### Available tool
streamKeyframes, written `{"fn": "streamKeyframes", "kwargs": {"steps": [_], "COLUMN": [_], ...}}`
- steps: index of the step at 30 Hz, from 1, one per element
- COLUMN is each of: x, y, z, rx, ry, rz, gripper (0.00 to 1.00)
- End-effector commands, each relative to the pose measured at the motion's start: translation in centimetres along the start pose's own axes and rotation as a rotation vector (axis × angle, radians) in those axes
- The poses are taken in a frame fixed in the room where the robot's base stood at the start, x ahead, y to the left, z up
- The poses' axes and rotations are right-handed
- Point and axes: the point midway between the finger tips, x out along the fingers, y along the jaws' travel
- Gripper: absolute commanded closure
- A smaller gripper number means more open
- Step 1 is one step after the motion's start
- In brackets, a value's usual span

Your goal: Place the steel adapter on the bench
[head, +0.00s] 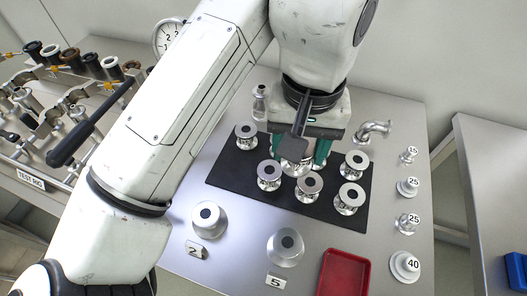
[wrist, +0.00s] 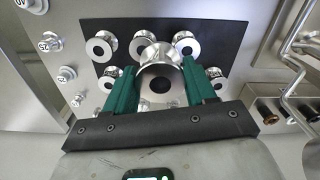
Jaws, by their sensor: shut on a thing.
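My gripper (head: 298,150) is shut on a flanged steel piece, which I take as the steel adapter (head: 295,167). In the wrist view my green fingers (wrist: 160,88) stand on either side of the adapter (wrist: 157,54). It has a wide polished flange and a dark bore, and looks larger than the spools around it. It is over the black mat (head: 225,170); I cannot tell its height above it. The mat lies on the grey metal bench (head: 385,235). The adapter's upper part is hidden by my gripper in the head view.
Several flanged spools (head: 309,185) stand close around the adapter on the mat. Two cone-shaped pieces (head: 208,220) (head: 286,247) stand by tags 2 and 5. A red tray (head: 343,275) is at the front, numbered fittings (head: 407,222) at right, a pipe elbow (head: 375,131) behind. Bare bench lies between.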

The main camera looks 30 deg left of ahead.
Motion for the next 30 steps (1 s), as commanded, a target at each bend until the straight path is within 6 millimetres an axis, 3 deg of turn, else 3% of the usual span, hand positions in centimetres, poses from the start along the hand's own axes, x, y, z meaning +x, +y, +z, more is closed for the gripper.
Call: {"fn": "streamKeyframes", "kwargs": {"steps": [5,14,19,30], "x": [1.1,4.2,6.9,10.0], "y": [-2.1,-8.3,-10.7,-13.1], "z": [-0.8,-3.2,-4.0,-5.0], "rx": [-0.007,-0.006,-0.004,-0.004], "ry": [-0.002,-0.002,-0.004,-0.001], "rz": [0.004,0.005,0.001,0.000], "gripper": [0.82,0.82,0.82,0.82]}}
